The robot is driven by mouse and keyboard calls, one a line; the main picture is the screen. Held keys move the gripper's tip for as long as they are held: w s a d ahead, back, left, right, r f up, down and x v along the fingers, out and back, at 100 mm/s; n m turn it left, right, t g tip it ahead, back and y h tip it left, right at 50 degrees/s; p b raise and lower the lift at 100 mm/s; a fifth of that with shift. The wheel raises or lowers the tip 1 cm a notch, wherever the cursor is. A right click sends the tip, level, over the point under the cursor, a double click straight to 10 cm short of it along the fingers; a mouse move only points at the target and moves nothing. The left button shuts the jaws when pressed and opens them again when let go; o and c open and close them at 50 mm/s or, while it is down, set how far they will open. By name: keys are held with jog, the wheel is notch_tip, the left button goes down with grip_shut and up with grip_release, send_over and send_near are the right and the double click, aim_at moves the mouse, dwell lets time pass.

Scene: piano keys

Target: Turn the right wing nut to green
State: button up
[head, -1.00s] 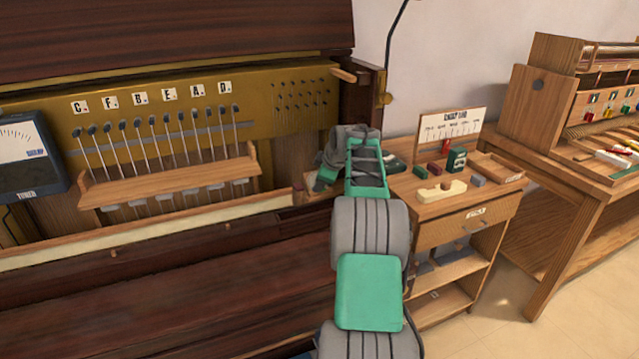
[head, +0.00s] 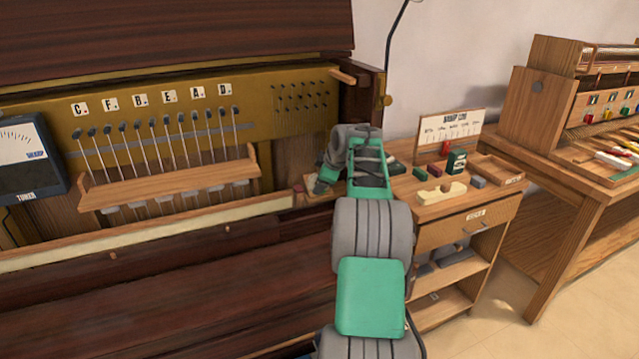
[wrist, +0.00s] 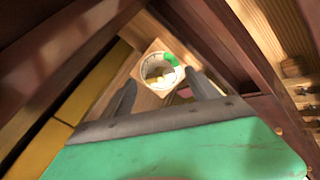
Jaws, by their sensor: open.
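In the wrist view a round white dial (wrist: 158,68) sits on a square wooden block (wrist: 140,88). A green patch (wrist: 171,59) lies on the dial's upper right rim. A small yellow piece (wrist: 154,79), which looks like the wing nut, is at the dial's lower middle; its exact angle is hard to tell. My gripper (wrist: 160,80) is open, with one finger on each side of the dial and nothing visibly held. In the head view my gripper (head: 322,184) is at the right end of the piano, where my arm hides the dial.
Dark wooden walls (wrist: 60,50) close in around the block in the wrist view. In the head view a small bench (head: 440,208) with several blocks stands right of my arm. The piano's row of hammers (head: 165,140) is at left.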

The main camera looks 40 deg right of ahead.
jog(key=v, duration=0.9)
jog(key=shift+s+r+p, duration=0.2)
jog(key=shift+s+p, duration=0.05)
jog(key=shift+p, duration=0.05)
dwell(0.4)
jog(key=shift+a, duration=0.1)
jog(key=shift+c, duration=0.2)
